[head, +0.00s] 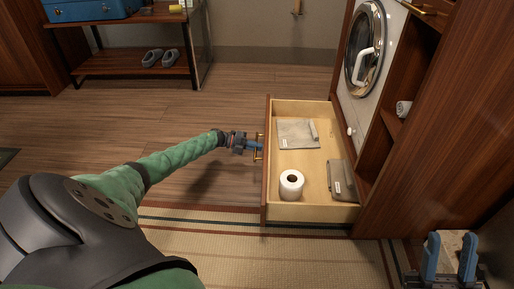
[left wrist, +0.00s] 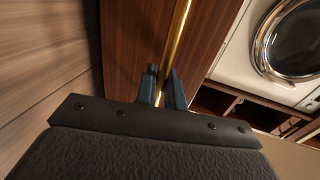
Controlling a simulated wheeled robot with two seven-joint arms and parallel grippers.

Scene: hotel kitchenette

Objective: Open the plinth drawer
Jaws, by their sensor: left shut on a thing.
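The plinth drawer (head: 310,160) is pulled well out from the base of the wooden cabinet (head: 440,130), and its inside shows. Its front panel (head: 267,190) faces left and carries a brass handle (head: 259,146). My left gripper (head: 254,145) is at this handle, and the arm reaches in from the left. In the left wrist view the brass bar (left wrist: 179,38) runs between the blue fingers of my left gripper (left wrist: 163,88), which are shut on it.
The drawer holds a toilet roll (head: 291,185), a grey flat packet (head: 296,134) and a darker folded item (head: 342,180). A washing machine (head: 367,60) stands above its back end. A bench (head: 130,62) with slippers stands far left. The floor left of the drawer is clear.

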